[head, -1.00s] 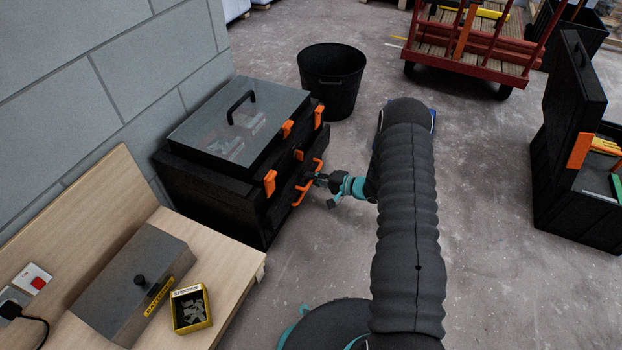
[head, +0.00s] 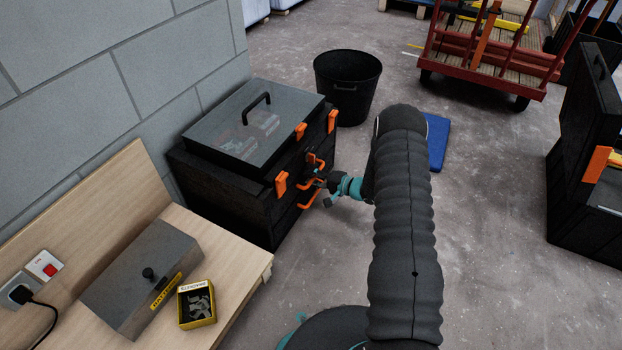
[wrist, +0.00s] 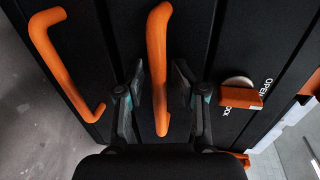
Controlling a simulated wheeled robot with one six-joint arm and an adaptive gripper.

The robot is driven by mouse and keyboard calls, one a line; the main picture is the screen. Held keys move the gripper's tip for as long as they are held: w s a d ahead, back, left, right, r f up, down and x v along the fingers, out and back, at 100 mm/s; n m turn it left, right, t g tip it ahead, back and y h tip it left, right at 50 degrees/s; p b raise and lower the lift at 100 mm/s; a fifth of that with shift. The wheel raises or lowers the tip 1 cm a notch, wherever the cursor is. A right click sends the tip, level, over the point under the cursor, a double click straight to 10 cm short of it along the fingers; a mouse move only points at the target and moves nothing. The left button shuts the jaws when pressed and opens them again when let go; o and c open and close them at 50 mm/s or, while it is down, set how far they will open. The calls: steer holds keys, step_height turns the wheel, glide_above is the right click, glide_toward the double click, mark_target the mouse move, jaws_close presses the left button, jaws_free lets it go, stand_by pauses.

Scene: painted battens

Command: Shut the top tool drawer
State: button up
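The black tool chest (head: 228,200) stands against the block wall, with a grey see-through lid and orange latches. Its front has orange drawer handles. In the wrist view the upper handle (wrist: 157,50) lies between the fingers of my gripper (wrist: 158,80), with a small gap on each side, so my gripper is open around it. The lower drawer's handle (wrist: 55,62) is to the left. In the head view my gripper (head: 322,180) is at the chest front and partly covers the handles. The top drawer looks flush or nearly flush; I cannot tell exactly.
An orange open/lock knob (wrist: 241,95) sits right of the handle. A wooden bench (head: 235,262) with a grey box (head: 140,275) and yellow tray (head: 197,305) is at left. A black bucket (head: 345,85) stands behind.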

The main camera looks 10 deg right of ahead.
steer(key=shift+s+d+r, duration=0.1)
steer(key=shift+s+d, duration=0.2)
steer(key=shift+d, duration=0.2)
steer(key=v, duration=1.1)
